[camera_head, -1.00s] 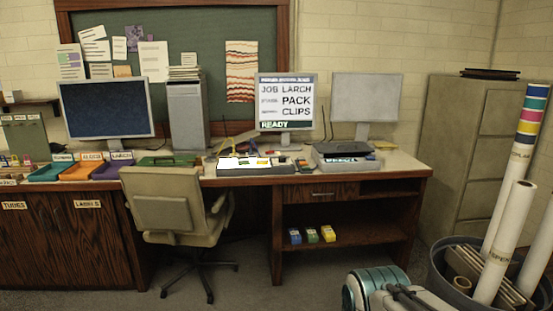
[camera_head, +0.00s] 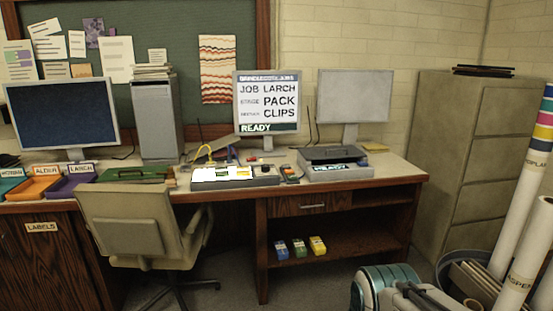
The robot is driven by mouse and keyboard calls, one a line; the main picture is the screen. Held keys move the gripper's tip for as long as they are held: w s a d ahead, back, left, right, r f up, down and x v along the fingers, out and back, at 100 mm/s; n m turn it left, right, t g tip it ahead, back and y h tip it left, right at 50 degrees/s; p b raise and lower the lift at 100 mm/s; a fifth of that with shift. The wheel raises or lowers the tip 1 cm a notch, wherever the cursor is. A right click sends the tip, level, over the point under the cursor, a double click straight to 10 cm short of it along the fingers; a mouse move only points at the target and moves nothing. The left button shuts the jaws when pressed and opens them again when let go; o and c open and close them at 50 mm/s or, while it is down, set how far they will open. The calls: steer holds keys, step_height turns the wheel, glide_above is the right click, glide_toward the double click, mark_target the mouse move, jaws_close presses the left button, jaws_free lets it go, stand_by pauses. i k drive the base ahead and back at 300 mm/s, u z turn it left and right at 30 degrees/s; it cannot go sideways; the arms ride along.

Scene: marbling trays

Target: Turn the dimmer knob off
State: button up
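A grey box with a brightly lit white top (camera_head: 205,175) lies on the desk below the lettered monitor. A small dark round shape at its right end (camera_head: 264,170) looks like the dimmer knob; it is too small to read its setting. The panel is glowing, with small yellow and green pieces on it. Teal and white links of my arm show at the bottom right, well in front of the desk and apart from the box. My gripper's fingers are not visible.
A beige office chair (camera_head: 126,222) stands before the desk (camera_head: 395,184), left of the lit box. A grey tray (camera_head: 335,172) is to its right. The monitor (camera_head: 267,103) behind reads "JOB LARCH, PACK CLIPS, READY". Rolled tubes in a bin (camera_head: 452,262) stand right.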

mark_target(265, 168)
steer(key=z, duration=0.2)
steer(key=i, duration=1.55)
steer(key=u, duration=0.2)
steer(key=i, duration=1.65)
steer(key=u, duration=0.3)
